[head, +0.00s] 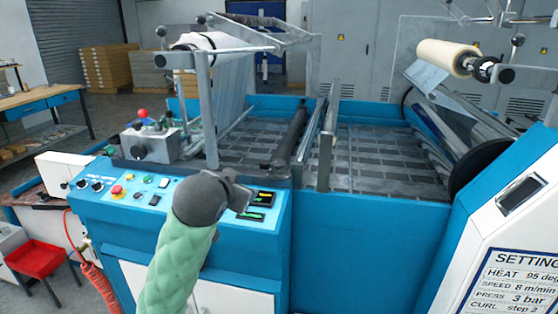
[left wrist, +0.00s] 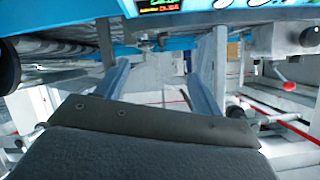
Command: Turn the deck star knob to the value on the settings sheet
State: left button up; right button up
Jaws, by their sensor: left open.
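The settings sheet (head: 515,285) is on the white panel at the lower right of the head view. It reads heat 95 deg, speed 8 m/min, press 3 bar and curl step 3. A dark round knob (head: 137,152) is on the front of a grey block on the deck; I cannot tell whether it is the star knob. A dark round knob also shows at the right edge of the left wrist view (left wrist: 310,36). My left gripper (head: 243,195) is in front of the control panel, apart from that knob. Its fingers (left wrist: 165,65) are open with nothing between them. My right gripper is out of view.
The blue control panel (head: 100,205) carries buttons, a red stop button (head: 116,190) and lit displays (head: 262,198). A red-ball lever (head: 142,113) stands by the grey block. Rollers and upright frame posts (head: 208,110) rise over the deck behind my gripper.

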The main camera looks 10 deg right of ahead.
pick_arm(q)
jog(key=w+d+r+m+b, duration=0.1)
jog(key=w+d+r+m, duration=0.25)
jog(key=d+r, duration=0.6)
jog(key=w+d+r+m+b, duration=0.15)
jog(key=w+d+r, duration=0.25)
jog(key=d+r, duration=0.55)
jog(key=n+g+y, duration=0.5)
jog(key=n+g, duration=0.2)
jog(key=n, duration=0.1)
send_over(279, 162)
jog(key=s, duration=0.3)
notch_tip(279, 162, down, 16)
jog(key=f+n, duration=0.1)
jog(key=f, duration=0.1)
jog(key=w+f+n+p, duration=0.1)
jog(key=f+n, duration=0.1)
jog(key=w+f+n+g+p, duration=0.1)
jog(key=f+n, duration=0.1)
jog(key=shift+f+h, duration=0.4)
jog(key=shift+w+f, duration=0.2)
jog(key=shift+f, duration=0.3)
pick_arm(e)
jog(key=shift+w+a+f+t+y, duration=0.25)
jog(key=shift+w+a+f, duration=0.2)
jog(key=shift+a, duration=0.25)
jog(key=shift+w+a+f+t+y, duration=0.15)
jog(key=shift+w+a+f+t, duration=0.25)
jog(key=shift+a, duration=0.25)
